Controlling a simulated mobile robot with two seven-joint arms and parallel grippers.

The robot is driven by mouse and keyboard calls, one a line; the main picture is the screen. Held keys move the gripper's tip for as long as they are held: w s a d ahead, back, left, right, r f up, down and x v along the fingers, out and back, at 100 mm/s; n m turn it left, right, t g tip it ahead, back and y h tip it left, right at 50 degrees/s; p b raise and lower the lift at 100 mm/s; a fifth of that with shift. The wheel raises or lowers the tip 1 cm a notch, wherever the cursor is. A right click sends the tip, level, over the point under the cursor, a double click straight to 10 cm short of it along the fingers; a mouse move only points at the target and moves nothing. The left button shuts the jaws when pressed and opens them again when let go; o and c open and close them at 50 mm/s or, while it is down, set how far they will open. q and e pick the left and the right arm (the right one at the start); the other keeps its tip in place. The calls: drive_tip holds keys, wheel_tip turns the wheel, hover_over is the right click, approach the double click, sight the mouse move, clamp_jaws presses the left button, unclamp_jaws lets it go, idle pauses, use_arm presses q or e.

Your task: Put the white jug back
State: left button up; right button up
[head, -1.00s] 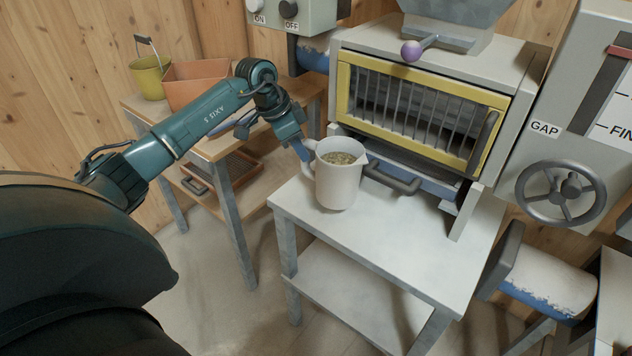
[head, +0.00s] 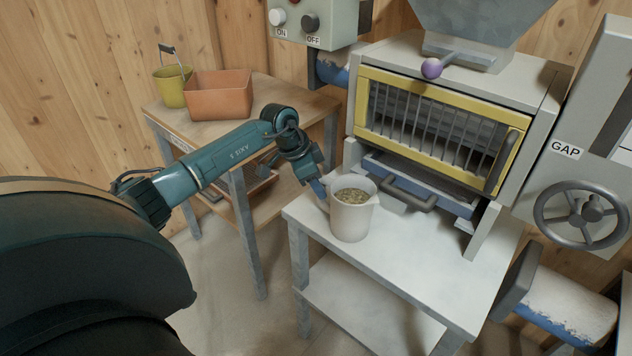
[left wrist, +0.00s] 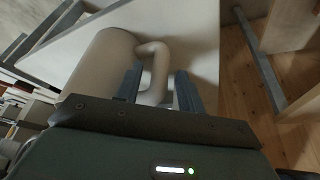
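The white jug (head: 352,218) stands upright on the pale table (head: 425,270), near its left edge, in front of the grey machine. It is filled with grain (head: 352,196). Its handle faces left, towards my left gripper (head: 322,192). In the left wrist view the jug (left wrist: 100,65) lies on its side in the picture, and its handle (left wrist: 158,52) runs between the two fingers of my left gripper (left wrist: 160,88). The fingers are apart, with a gap beside the handle. My right gripper is out of view.
The machine has a yellow-framed barred front (head: 435,125) and a drawer handle (head: 408,195) close behind the jug. A wooden bench (head: 265,100) at left holds an orange bin (head: 220,98) and a green bucket (head: 172,88). The table's front is clear.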

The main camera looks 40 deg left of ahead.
use_arm(q)
drive_tip(key=shift+r, duration=0.1)
drive_tip(key=v, duration=1.2)
drive_tip(key=m+h, duration=0.4)
drive_tip(key=h, duration=0.1)
approach(351, 200)
drive_tip(key=x, duration=0.5)
drive_tip(key=s+d+m+t+h, duration=0.1)
drive_tip(key=s+d+t+h, duration=0.25)
drive_tip(key=d, duration=0.55)
drive_tip(key=s+d+t+h, duration=0.25)
drive_tip(key=d+h, duration=0.25)
drive_tip(key=d, duration=0.4)
drive_tip(key=s+f+n+t+y, duration=0.1)
drive_tip(key=s+f+n+y, duration=0.8)
drive_tip(key=s+f+y, duration=0.3)
wheel_tip(351, 200, down, 4)
drive_tip(key=shift+s+a+r+n+t, duration=0.1)
drive_tip(key=shift+s+a+n+t, duration=0.25)
drive_tip(key=shift+s, duration=0.3)
